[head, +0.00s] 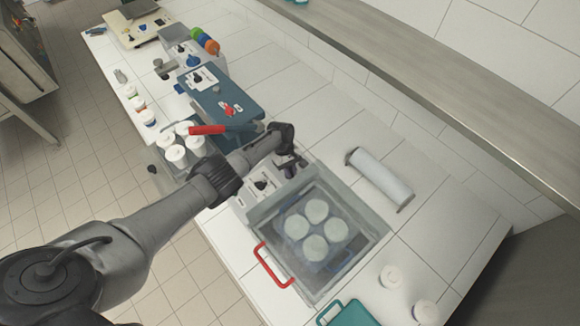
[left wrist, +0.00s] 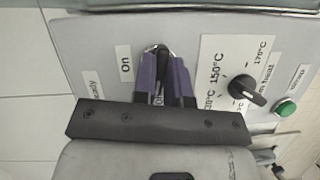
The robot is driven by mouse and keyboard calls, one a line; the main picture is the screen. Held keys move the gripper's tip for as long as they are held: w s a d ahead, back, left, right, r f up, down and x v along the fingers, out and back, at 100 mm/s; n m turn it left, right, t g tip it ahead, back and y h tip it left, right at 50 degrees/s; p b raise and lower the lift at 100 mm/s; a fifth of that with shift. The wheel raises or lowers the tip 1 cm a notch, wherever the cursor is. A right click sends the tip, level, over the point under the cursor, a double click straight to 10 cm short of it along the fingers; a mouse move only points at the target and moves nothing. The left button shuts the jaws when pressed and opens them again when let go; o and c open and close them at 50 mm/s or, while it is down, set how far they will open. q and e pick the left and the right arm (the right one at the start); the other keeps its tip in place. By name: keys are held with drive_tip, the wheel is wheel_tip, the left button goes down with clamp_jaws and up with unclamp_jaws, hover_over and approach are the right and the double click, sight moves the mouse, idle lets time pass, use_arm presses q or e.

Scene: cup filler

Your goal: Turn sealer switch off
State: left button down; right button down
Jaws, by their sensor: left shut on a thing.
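The sealer's white control panel (left wrist: 215,30) fills the left wrist view. It carries a black switch (left wrist: 162,58) between an "On" label and a partly covered label that seems to read "Off". My left gripper (left wrist: 165,66) is shut on the switch, its purple-padded fingers on either side of it. The fingers hide much of the switch, so its exact setting is hard to read. In the head view, the left gripper (head: 287,163) reaches the panel at the back left of the sealer (head: 353,268); the switch is hidden there. My right gripper is not in view.
Beside the switch are a black temperature dial (left wrist: 246,90) and a green button (left wrist: 286,107). The sealer tray holds several white round cups (head: 316,211) and has a red handle (head: 268,265). A foil roll (head: 380,180) lies behind it. A blue machine (head: 222,100) stands left.

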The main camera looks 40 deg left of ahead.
use_arm(q)
drive_tip(key=shift+r+n+t+p, duration=0.1)
drive_tip(key=shift+n+t+p, duration=0.3)
drive_tip(key=shift+n+p, duration=0.45)
drive_tip(key=shift+n, duration=0.25)
drive_tip(key=c, duration=1.2)
unclamp_jaws()
drive_tip(key=shift+o, duration=0.2)
drive_tip(key=p+v, duration=0.2)
drive_tip(key=v, duration=0.4)
drive_tip(key=shift+p, duration=0.4)
drive_tip(key=v, duration=0.7)
drive_tip(key=shift+a+r+p, duration=0.25)
drive_tip(key=shift+r+p, duration=0.1)
drive_tip(key=shift+p, duration=0.05)
